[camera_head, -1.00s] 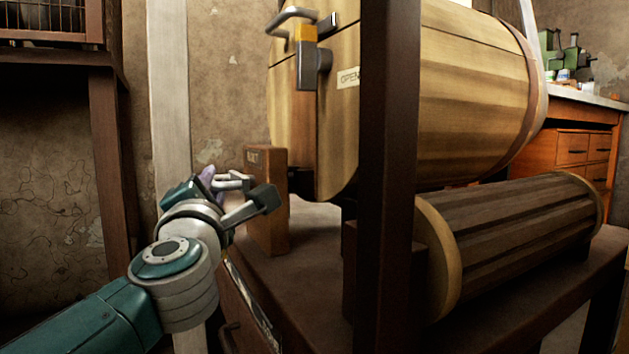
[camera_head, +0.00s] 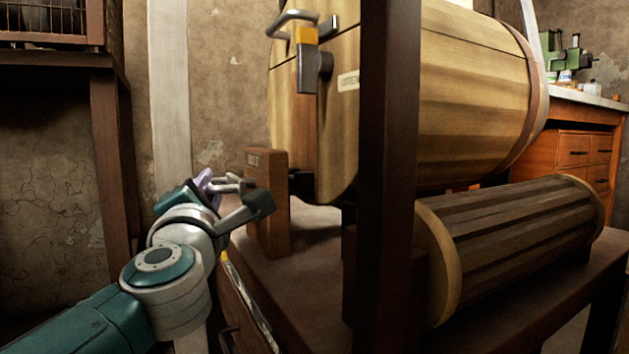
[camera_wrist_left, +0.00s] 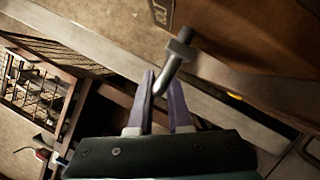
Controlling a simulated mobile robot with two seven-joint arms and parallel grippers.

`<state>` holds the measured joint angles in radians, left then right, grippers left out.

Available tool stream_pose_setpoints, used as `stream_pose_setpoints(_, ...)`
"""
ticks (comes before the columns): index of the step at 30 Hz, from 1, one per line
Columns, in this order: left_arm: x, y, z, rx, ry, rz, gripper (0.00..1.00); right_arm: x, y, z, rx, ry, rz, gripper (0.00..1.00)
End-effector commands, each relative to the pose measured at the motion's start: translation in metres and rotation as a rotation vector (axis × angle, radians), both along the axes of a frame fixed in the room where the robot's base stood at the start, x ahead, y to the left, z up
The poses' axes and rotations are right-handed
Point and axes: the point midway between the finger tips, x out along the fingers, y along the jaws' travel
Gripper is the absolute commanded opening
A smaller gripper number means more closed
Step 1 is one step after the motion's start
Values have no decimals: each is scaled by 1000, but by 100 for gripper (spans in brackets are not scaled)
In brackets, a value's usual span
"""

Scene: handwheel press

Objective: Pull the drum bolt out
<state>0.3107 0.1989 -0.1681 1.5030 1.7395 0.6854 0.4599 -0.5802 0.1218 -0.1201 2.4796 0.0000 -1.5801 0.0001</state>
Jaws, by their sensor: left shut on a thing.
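The drum bolt (camera_head: 229,187) is a grey metal rod with a crosswise handle, at the left side of a brown block (camera_head: 266,205) with small lettering. My left gripper (camera_head: 208,183) is shut on the bolt's handle, left of the block. In the left wrist view, the handle (camera_wrist_left: 179,52) runs down between the purple fingertips (camera_wrist_left: 161,88), and a thicker rod leads from it toward the block. I cannot tell how much of the bolt is inside the block. The wooden drum (camera_head: 450,85) lies behind, with a metal handle and latch on its end. My right gripper is not in view.
A dark upright post (camera_head: 387,150) stands in front of the drum. A slatted roller (camera_head: 515,235) lies on the brown frame at the right. A wooden cabinet (camera_head: 575,150) stands behind. At the left is a dark stand (camera_head: 108,130).

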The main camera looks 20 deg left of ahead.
Motion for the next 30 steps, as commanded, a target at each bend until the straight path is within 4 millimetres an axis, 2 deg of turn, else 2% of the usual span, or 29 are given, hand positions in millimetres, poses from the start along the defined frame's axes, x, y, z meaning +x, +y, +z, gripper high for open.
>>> stream_pose_setpoints(1,-7,8,7,6,-1,8,0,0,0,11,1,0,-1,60)
stream_pose_setpoints(4,-19,18,7,7,0,7,0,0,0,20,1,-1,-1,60)
stream_pose_setpoints(8,-27,23,5,6,-2,5,0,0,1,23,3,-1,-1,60)
stream_pose_setpoints(15,-27,25,4,5,-4,9,0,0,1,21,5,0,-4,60)
stream_pose_setpoints(16,-27,25,4,5,-4,9,17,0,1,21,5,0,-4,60)
stream_pose_setpoints(23,-27,24,2,3,-1,7,43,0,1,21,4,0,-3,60)
stream_pose_setpoints(30,-27,23,1,2,1,3,45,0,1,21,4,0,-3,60)
